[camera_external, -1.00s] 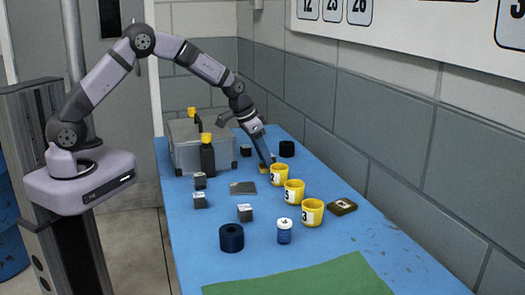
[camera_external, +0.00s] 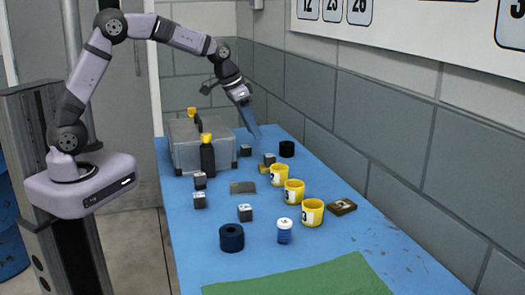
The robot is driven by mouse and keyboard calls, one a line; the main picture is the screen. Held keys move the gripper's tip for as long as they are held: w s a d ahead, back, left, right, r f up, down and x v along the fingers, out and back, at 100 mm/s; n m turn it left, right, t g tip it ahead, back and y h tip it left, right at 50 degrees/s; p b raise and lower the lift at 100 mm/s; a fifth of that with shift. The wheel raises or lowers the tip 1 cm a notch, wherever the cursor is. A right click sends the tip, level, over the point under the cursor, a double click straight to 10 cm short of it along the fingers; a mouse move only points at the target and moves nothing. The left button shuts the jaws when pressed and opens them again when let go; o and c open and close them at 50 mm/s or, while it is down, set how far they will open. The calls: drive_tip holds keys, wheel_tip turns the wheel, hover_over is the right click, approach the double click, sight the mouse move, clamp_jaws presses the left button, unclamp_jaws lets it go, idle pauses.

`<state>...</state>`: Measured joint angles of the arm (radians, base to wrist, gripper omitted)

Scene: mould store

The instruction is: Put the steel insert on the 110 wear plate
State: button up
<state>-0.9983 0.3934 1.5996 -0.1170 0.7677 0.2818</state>
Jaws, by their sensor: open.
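Several small dark grey steel blocks with pale tops stand on the blue table; the number marks are too small to read. One steel block (camera_external: 269,159) is at the back, at a small brass-coloured plate (camera_external: 263,169); I cannot tell if it rests on the plate or stands just behind it. Another brass-coloured plate (camera_external: 342,207) lies at the right, bare but for a pale label. Which plate is the 110 wear plate cannot be read. My gripper (camera_external: 254,136) is open and empty, raised above the back of the table, apart from the blocks.
Yellow numbered cups (camera_external: 294,192) stand in a row right of centre. A green mat (camera_external: 305,280) covers the front.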

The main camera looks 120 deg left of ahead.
drive_tip(key=shift+s+d+r, duration=0.15)
drive_tip(key=shift+r, duration=0.45)
drive_tip(key=d+f+m+h, duration=0.1)
drive_tip(key=d+f+m, duration=0.1)
drive_tip(key=d, duration=0.9)
drive_tip(key=d+f+m+g+h, duration=0.1)
drive_tip(key=d+f+m, duration=0.1)
drive_tip(key=d, duration=0.9)
drive_tip(key=w+d+f+m+h, duration=0.1)
drive_tip(key=d+f+m, duration=0.1)
drive_tip(key=d, duration=1)
drive_tip(key=shift+d+f+g, duration=0.1)
drive_tip(key=shift+f+g, duration=0.3)
drive_tip(key=shift+f, duration=0.25)
drive_tip(key=s+d+f+m+g, duration=0.1)
drive_tip(key=s+d+f+m, duration=0.2)
drive_tip(key=s+d, duration=0.6)
drive_tip(key=shift+f, duration=0.25)
